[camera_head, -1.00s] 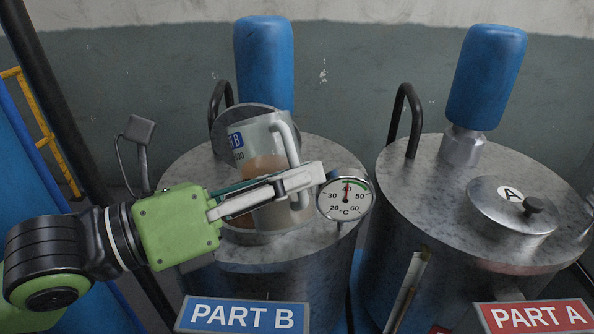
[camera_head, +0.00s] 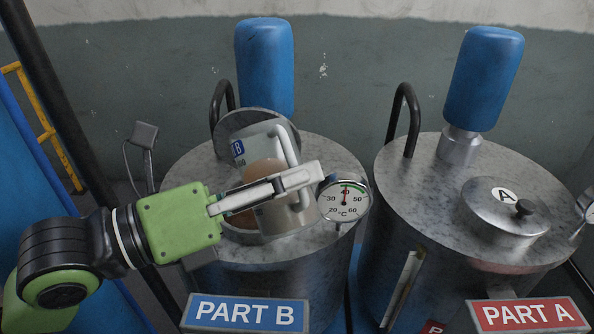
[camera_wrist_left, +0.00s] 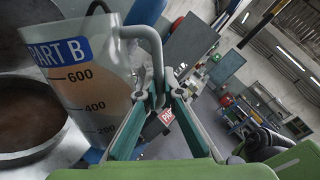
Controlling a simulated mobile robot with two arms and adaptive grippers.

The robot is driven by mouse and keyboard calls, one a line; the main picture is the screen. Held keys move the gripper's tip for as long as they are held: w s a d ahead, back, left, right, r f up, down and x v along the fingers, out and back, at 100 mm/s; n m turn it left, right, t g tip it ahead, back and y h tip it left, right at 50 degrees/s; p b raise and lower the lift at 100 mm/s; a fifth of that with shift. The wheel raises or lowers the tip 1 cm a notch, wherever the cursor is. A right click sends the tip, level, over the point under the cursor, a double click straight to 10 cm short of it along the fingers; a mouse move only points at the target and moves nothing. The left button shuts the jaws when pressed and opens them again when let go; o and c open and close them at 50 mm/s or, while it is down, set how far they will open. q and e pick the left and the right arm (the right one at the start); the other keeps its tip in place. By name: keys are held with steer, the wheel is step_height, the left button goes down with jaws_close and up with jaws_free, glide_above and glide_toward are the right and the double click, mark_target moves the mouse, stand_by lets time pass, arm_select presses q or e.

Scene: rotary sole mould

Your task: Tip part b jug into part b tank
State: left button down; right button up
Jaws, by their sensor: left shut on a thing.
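My left gripper (camera_head: 304,178) is shut on the handle of the part B jug (camera_head: 272,150), a clear jug with a blue label and tan liquid. The jug is tilted, its top leaning left, above the part B tank (camera_head: 185,175). The left wrist view shows the jug (camera_wrist_left: 100,60) with its PART B label and scale marks, and the gripper (camera_wrist_left: 160,88) at its handle. Beside the jug there is the tank's round opening with brown liquid (camera_wrist_left: 28,112). The jug and gripper hide most of the opening in the head view. My right gripper is out of view.
The tank's round lid (camera_head: 232,122) stands open behind the jug. A temperature dial (camera_head: 344,200) is close to the gripper's tips. A blue motor (camera_head: 265,65) and black handle (camera_head: 218,100) rise behind. The part A tank (camera_head: 415,190), with its lid on, stands to the right.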

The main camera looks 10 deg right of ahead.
mark_target(274, 155)
arm_select(q)
steer(key=shift+w+a+r+n+p, duration=0.1)
steer(key=shift+w+r+n+p, duration=0.2)
steer(key=shift+n+p, duration=0.7)
steer(key=shift+w+a+r+n+p, duration=0.15)
steer(key=shift+r+n+p, duration=0.3)
steer(key=shift+p, duration=0.9)
steer(key=shift+w+a+n+p, duration=0.15)
steer(key=shift+w+n+p, duration=0.45)
steer(key=shift+p, duration=0.9)
steer(key=shift+w+a+n+p, duration=0.15)
steer(key=shift+w+n+p, duration=0.15)
steer(key=shift+n+p, duration=0.85)
steer(key=shift+w+f+m, duration=0.1)
steer(key=shift+f+m, duration=0.1)
steer(key=shift+m, duration=0.1)
steer(key=shift+w+a+f+n+b, duration=0.15)
steer(key=shift+w+a+n+b, duration=0.05)
steer(key=shift+w+n+b, duration=0.3)
steer(key=shift+w+a+f+n+b, duration=0.2)
steer(key=shift+w+n+b, duration=0.15)
steer(key=shift+n+b, duration=0.25)
